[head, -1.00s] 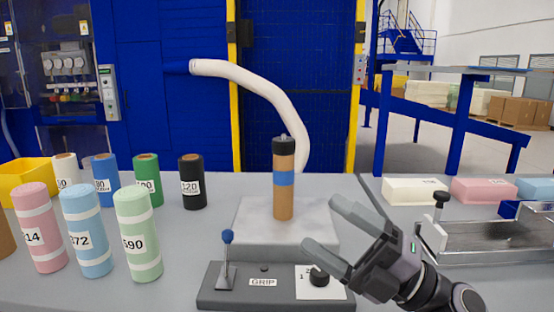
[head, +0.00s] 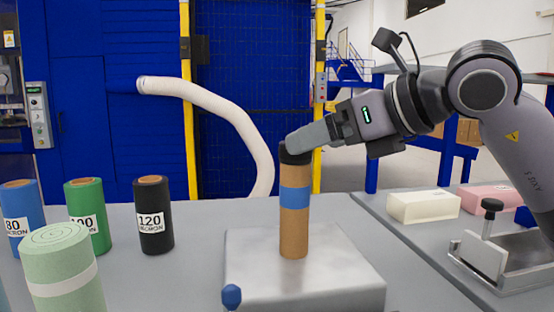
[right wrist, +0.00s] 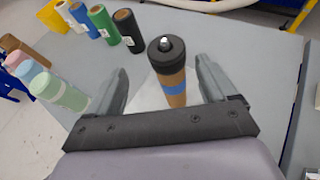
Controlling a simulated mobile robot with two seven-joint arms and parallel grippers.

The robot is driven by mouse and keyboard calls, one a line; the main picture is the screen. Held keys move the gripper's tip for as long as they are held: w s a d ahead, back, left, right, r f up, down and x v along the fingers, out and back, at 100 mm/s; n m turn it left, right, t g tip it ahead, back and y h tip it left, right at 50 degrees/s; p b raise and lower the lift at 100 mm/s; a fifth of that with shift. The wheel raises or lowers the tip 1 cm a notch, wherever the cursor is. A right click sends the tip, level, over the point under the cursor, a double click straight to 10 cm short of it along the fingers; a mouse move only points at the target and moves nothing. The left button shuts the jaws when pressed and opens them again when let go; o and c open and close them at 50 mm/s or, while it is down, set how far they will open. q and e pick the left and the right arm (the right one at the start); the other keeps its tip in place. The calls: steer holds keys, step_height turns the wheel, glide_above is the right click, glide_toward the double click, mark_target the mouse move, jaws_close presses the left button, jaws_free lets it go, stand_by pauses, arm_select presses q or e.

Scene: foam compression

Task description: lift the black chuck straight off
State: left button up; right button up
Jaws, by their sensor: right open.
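The black chuck (head: 287,155) sits on top of an upright brown tube (head: 294,238) with a blue band. The tube stands on a pale grey block (head: 330,285). My right gripper (head: 296,145) reaches in from the right at the chuck's height, and its fingers partly hide the chuck. In the right wrist view the chuck (right wrist: 166,52) and its small metal tip show between the two spread fingers (right wrist: 166,78), with gaps on both sides. The gripper is open and holds nothing. My left gripper is not in view.
Black (head: 153,215), green (head: 87,217) and blue (head: 22,222) labelled rolls stand at the left, with a pale green foam roll (head: 60,275) in front. A blue-topped lever (head: 231,297) is at the front. A cream block (head: 423,206) and a metal fixture (head: 490,255) are at the right.

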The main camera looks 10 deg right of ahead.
steer(key=shift+h, duration=0.3)
steer(key=x, duration=0.4)
steer(key=r+x, duration=0.1)
steer(key=x, duration=0.2)
steer(key=shift+w+d+p, duration=0.15)
steer(key=shift+w+p, duration=0.15)
steer(key=shift+p, duration=0.05)
steer(key=c, duration=1.1)
steer(key=shift+r, duration=0.1)
